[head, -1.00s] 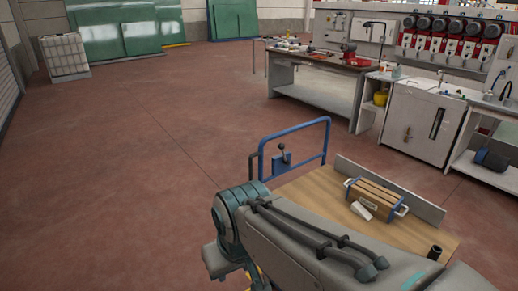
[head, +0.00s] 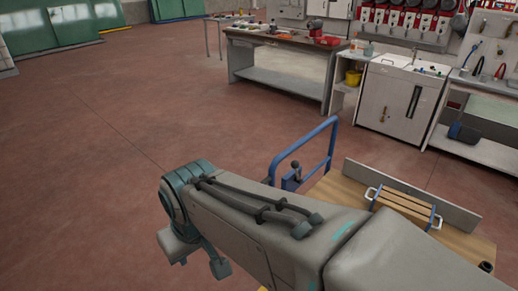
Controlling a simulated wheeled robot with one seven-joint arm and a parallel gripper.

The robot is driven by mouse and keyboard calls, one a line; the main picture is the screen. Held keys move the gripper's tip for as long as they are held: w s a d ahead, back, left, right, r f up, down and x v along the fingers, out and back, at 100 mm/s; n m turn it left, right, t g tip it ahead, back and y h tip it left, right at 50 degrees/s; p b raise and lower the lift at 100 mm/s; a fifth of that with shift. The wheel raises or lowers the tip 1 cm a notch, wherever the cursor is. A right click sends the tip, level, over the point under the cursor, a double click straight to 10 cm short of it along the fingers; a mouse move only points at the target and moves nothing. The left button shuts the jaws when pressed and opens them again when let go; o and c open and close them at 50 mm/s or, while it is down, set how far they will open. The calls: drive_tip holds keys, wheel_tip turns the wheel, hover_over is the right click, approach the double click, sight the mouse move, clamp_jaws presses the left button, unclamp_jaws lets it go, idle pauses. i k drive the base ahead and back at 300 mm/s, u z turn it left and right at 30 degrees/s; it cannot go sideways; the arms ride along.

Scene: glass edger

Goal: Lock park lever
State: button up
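The park lever (head: 295,168) is a short dark stick with a round knob. It stands about upright on a blue bracket (head: 291,182) on the blue tubular handle (head: 331,143) of a cart. The cart has a wooden deck (head: 338,188). My arm crosses the lower middle of the head view, and its teal joint lies left of the lever. The arm hides part of the cart. My gripper cannot be made out in this view.
A workbench (head: 285,79) and a white cabinet (head: 407,101) stand behind. The red floor (head: 75,170) to the left is clear.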

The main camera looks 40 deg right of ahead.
sight(295, 164)
drive_tip(key=i, duration=2.25)
drive_tip(key=z, duration=3.75)
drive_tip(key=i, duration=0.5)
